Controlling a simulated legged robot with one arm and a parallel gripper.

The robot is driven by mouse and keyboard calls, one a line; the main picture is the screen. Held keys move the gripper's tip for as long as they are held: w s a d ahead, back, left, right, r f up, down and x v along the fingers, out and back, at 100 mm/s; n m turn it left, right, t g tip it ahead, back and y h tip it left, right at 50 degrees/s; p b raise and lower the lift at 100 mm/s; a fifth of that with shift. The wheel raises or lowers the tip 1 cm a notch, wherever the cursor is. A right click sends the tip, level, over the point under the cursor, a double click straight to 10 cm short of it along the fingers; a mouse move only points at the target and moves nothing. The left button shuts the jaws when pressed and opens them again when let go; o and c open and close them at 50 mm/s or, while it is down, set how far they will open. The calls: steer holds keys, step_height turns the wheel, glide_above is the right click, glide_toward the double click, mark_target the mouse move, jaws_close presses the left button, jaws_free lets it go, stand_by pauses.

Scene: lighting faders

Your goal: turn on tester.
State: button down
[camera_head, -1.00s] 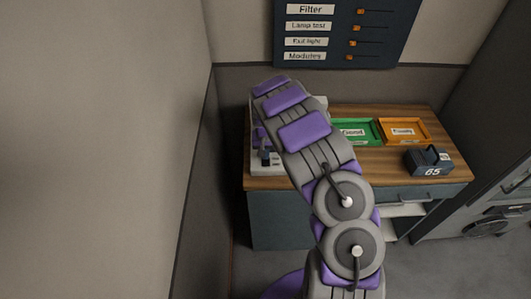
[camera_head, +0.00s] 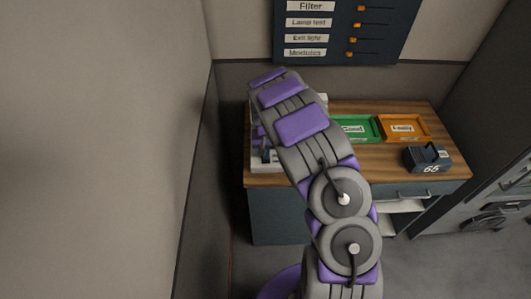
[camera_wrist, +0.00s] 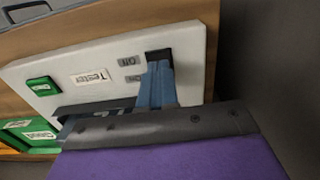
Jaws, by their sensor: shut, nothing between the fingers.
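The tester is a white panel labelled Tester (camera_wrist: 188,38), tilted in the wrist view, with a green block (camera_wrist: 43,87) near one end. A black switch part (camera_wrist: 158,55) sits near its other end, beside two small labels that look like On and Off. My gripper (camera_wrist: 157,75) shows there as narrow blue-grey fingers, shut and empty, reaching to the black part. I cannot tell whether they touch it. The fingers partly cover the switch. In the head view, my arm hides most of the tester (camera_head: 258,164) at the left end of the wooden bench.
The bench (camera_head: 375,165) also holds a green tray (camera_head: 375,127), an orange tray (camera_head: 425,127) and a dark block marked 65 (camera_head: 428,158). A dark slider board (camera_head: 395,35) hangs on the wall above. A wall stands close on the left.

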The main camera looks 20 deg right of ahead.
step_height(320, 180, up, 13)
steer(key=p, duration=0.1)
steer(key=shift+w+f, duration=0.2)
steer(key=shift+w, duration=0.05)
